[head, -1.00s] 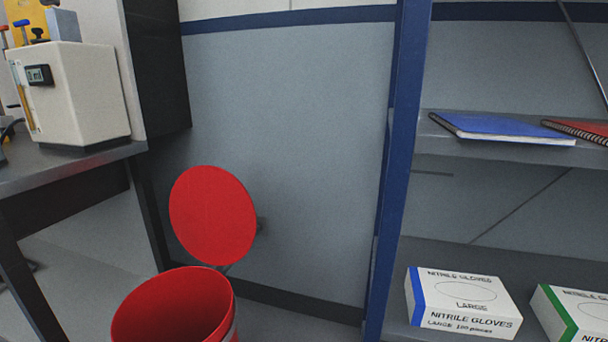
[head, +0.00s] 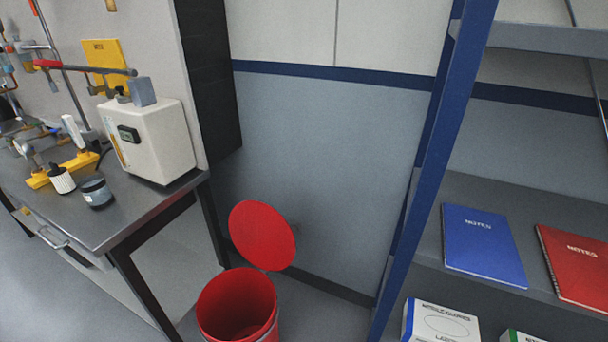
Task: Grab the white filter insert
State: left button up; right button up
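A small white ribbed cylinder (head: 61,180) with a dark end stands on the grey workbench (head: 135,215) at the left. It looks like the filter insert, but it is small and I cannot be sure. A second white piece (head: 73,131), smooth and tilted, shows behind it by a yellow fixture (head: 62,167). A dark-lidded jar (head: 96,192) stands just right of the ribbed cylinder. Neither of my grippers is in view.
A white box device (head: 150,140) stands at the bench's right end. An open red bin (head: 238,305) is on the floor beside the bench. A blue-post shelf at right holds a blue notebook (head: 483,245), a red notebook (head: 580,262) and glove boxes (head: 440,322).

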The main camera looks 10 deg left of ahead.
aim_at(62, 180)
jog(key=u, duration=1.85)
jog(key=i+j+u, duration=0.2)
jog(key=u, duration=0.2)
jog(key=i+j+u, duration=0.1)
jog(key=u, duration=0.3)
jog(key=i+u, duration=0.4)
jog(key=i, duration=0.6)
jog(key=i+z, duration=0.15)
jog(key=i, duration=0.5)
jog(key=i+j, duration=0.15)
jog(key=i, duration=0.45)
jog(key=i+j+z, duration=0.15)
jog(key=i, duration=0.45)
jog(key=i+j, duration=0.15)
jog(key=i, duration=0.5)
jog(key=l+z, duration=0.05)
